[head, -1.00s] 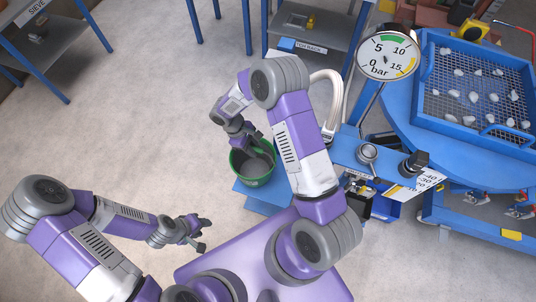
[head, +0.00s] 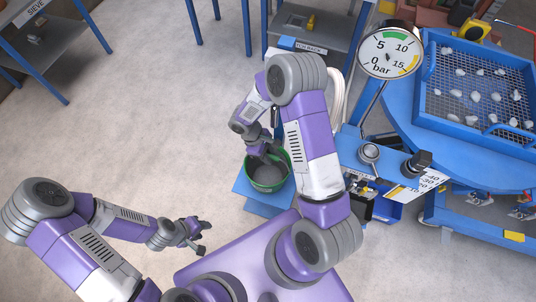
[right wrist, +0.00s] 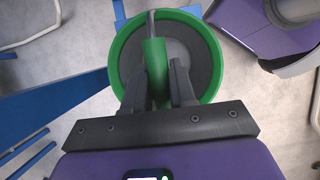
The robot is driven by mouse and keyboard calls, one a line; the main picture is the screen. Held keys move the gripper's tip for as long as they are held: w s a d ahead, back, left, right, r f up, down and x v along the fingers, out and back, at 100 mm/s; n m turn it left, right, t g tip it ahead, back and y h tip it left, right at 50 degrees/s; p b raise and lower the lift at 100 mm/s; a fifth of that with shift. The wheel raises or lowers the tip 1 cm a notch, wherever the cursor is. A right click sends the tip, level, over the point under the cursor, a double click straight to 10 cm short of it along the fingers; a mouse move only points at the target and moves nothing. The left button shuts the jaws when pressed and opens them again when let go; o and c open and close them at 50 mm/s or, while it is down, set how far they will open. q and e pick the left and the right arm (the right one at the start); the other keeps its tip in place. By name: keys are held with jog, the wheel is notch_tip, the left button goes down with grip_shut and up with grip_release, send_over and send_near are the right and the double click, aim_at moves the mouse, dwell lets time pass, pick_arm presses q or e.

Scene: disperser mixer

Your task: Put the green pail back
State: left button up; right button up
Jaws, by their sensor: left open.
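The green pail (head: 286,179) hangs over or rests on the blue platform (head: 252,200); I cannot tell whether its base touches it. Its inside looks dark grey. My right gripper (head: 262,152) is over the pail's opening. In the right wrist view, the right gripper (right wrist: 158,80) has its two dark fingers on either side of the pail's green handle grip (right wrist: 154,60), closed on it. The pail's rim (right wrist: 122,50) shows around the fingers there. My left gripper (head: 202,237) is open and empty, away to the left of the pail above the floor.
A pressure gauge (head: 389,52) on a thin stem stands right of my right arm. Beyond it, a blue table bears a mesh tray (head: 476,95) with white lumps. A rack (head: 318,62) stands behind. A sieve table (head: 60,40) is far left. The floor between is clear.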

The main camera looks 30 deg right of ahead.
jog(key=o, duration=0.5)
jog(key=shift+c, duration=0.2)
jog(key=shift+r, duration=0.1)
jog(key=p+v, duration=0.4)
jog(key=v, duration=0.8)
jog(key=s+a+f+m+t+y, duration=0.2)
jog(key=s+a+f+m+y, duration=0.1)
jog(key=s+a+f+m, duration=0.2)
jog(key=s+a+f+m+t+y, duration=0.2)
jog(key=s+a+f+m+y, duration=0.2)
jog(key=s+f, duration=0.5)
jog(key=shift+a+m, duration=0.45)
jog(key=shift+m, duration=0.45)
jog(key=shift+s, duration=0.1)
